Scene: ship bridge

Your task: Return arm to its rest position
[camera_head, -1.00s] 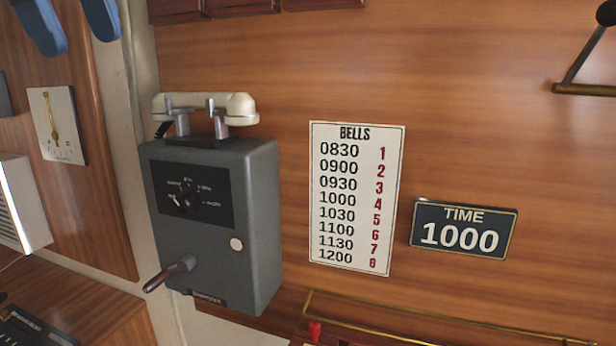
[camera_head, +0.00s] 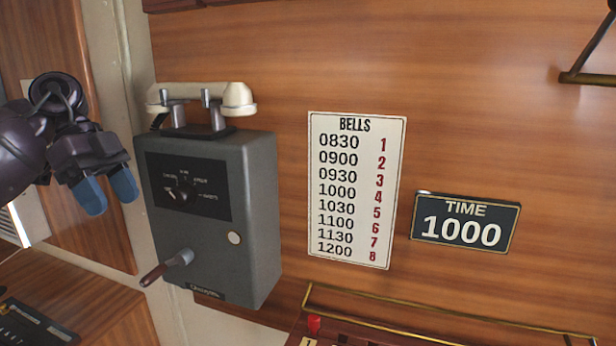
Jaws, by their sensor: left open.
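My left gripper (camera_head: 108,190) comes in from the left, its two blue fingertips pointing down and a little right. The fingers stand apart with nothing between them. It is in front of the wooden wall, left of the grey telephone box (camera_head: 255,215), with its right fingertip close to the box's left edge in the picture. I cannot tell the depth gap. My right gripper is not in view.
A cream handset (camera_head: 237,97) lies on the box's cradle, and a crank (camera_head: 170,267) sticks out of its front. A bells chart (camera_head: 352,190) and a time plate (camera_head: 464,222) are on the wall. A brass rail (camera_head: 450,322) is below. A console (camera_head: 40,320) is at lower left.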

